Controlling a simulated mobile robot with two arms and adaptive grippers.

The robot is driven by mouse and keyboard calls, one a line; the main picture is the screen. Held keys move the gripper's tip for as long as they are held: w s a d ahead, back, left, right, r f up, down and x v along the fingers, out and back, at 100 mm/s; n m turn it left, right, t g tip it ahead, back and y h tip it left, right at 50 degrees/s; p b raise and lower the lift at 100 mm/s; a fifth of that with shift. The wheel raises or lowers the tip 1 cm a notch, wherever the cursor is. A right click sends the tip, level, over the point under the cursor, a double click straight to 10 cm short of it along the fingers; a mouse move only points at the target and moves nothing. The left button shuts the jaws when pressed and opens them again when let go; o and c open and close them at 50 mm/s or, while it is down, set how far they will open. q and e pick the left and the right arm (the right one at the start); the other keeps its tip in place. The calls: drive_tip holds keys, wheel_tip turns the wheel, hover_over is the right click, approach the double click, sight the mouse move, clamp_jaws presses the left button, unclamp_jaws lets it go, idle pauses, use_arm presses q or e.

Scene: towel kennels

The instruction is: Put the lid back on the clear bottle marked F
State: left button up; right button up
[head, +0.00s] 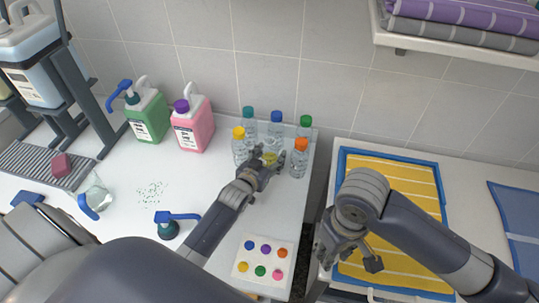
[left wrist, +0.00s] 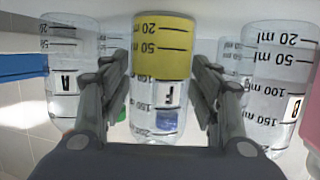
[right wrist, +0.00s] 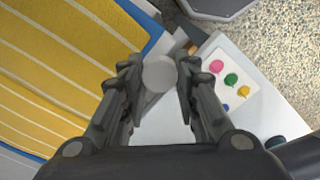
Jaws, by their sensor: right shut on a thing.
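The clear bottle marked F (left wrist: 163,98) holds yellow liquid and stands upright among the other bottles. It appears upside down in the left wrist view. In the head view it is partly hidden by my left gripper (head: 266,164), and I see no lid on it. The left gripper's fingers (left wrist: 163,85) stand either side of bottle F, seemingly without pressing on it. My right gripper (head: 348,262) is over the yellow towel's near edge, away from the bottle. In the right wrist view its fingers (right wrist: 160,82) are shut on a round pale grey lid (right wrist: 159,74).
Capped clear bottles crowd around bottle F, including yellow-capped (head: 239,150) and orange-capped (head: 299,162) ones. Green (head: 149,117) and pink (head: 193,127) jugs stand left. A card with coloured dots (head: 239,281) lies in front. A gap separates the counter from the towel's surface.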

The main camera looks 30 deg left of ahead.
sight(269, 137)
use_arm(q)
drive_tip(key=c, duration=0.4)
drive_tip(key=shift+c, duration=0.2)
wheel_tip(269, 137, up, 10)
use_arm(e)
drive_tip(key=shift+f, duration=0.15)
use_arm(q)
drive_tip(key=shift+o, duration=0.5)
drive_tip(key=c, duration=0.5)
drive_tip(key=shift+o, duration=0.2)
use_arm(e)
drive_tip(key=shift+d, duration=0.1)
